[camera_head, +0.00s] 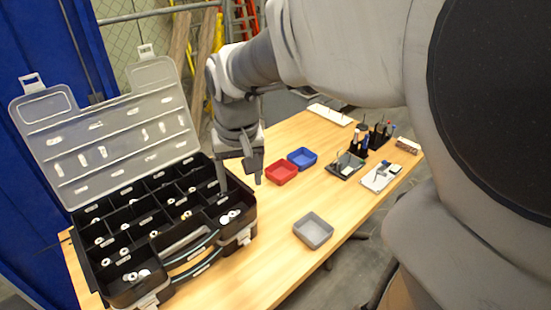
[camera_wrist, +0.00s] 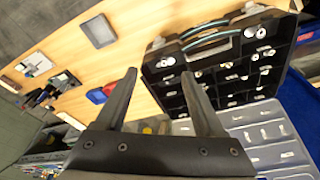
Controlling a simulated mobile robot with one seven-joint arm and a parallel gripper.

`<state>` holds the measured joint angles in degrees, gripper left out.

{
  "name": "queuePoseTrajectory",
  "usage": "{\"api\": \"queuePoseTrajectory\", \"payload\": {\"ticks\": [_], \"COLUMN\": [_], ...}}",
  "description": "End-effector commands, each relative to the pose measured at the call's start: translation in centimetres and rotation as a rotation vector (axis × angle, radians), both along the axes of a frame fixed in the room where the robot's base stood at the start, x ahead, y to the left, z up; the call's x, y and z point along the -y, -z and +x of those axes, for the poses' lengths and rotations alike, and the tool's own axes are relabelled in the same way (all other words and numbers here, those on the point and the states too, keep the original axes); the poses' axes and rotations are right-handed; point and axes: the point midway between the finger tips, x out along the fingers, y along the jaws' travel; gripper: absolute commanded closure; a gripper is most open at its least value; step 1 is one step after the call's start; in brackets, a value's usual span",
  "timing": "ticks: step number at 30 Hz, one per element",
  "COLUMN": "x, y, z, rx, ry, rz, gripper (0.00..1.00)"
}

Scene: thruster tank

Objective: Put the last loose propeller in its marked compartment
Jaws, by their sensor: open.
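A black organizer case (camera_head: 175,258) lies open on the table, its clear lid (camera_head: 105,140) tilted up behind it. Many compartments hold small white and metallic parts and have white labels. Several pale round parts (camera_head: 230,216) lie in the front-right compartment. The case also shows in the wrist view (camera_wrist: 163,62). My gripper (camera_head: 240,183) is open and empty, over the right side of the case. In the wrist view my gripper's two fingers (camera_wrist: 158,74) stand wide apart with nothing between them. I cannot tell which part is the loose propeller, nor read the labels.
A grey tray (camera_head: 313,243), a red tray (camera_head: 282,173) and a blue tray (camera_head: 302,158) stand on the wooden table (camera_head: 265,262), all apparently empty. Tool holders (camera_head: 347,165) and a white board (camera_head: 380,178) are farther right. Bare tabletop lies around the grey tray.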

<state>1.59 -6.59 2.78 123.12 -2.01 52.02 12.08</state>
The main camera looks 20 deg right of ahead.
Motion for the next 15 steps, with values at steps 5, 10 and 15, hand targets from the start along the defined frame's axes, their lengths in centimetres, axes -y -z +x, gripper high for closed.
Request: {"api": "queuePoseTrajectory", "payload": {"ticks": [5,10,15], "x": [-0.2,0.1,0.1], "y": [-4.3,-4.8,-4.4], "z": [-5.2,-9.5,-12.1], "rx": [0.155,0.226,0.271], "ry": [-0.069,-0.117,-0.154], "rz": [-0.015,-0.027,-0.031], "gripper": [0.3,0.3,0.3]}}
